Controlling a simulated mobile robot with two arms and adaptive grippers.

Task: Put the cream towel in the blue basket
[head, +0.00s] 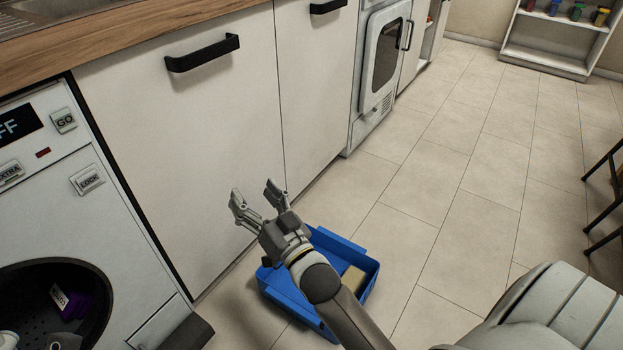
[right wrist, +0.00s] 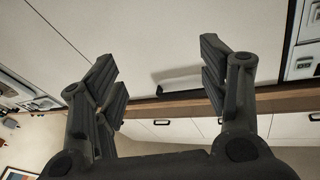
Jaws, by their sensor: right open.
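The blue basket (head: 340,243) stands on the tiled floor in front of the white cabinets, in the lower middle of the head view. My right arm crosses over it and hides part of it. A cream, folded-looking item (head: 354,278) lies inside at the basket's right end; it looks like the cream towel, though its cloth cannot be made out. My right gripper (head: 254,200) is open and empty, above and beyond the basket near the cabinet front. In the right wrist view its spread fingers (right wrist: 160,82) have nothing between them.
A washing machine (head: 50,170) at the left has an open round drum with a purple item (head: 72,300) inside. Cabinet doors with black handles (head: 202,53) line the left side. Dark stool legs (head: 604,200) are at the right edge. The floor between is clear.

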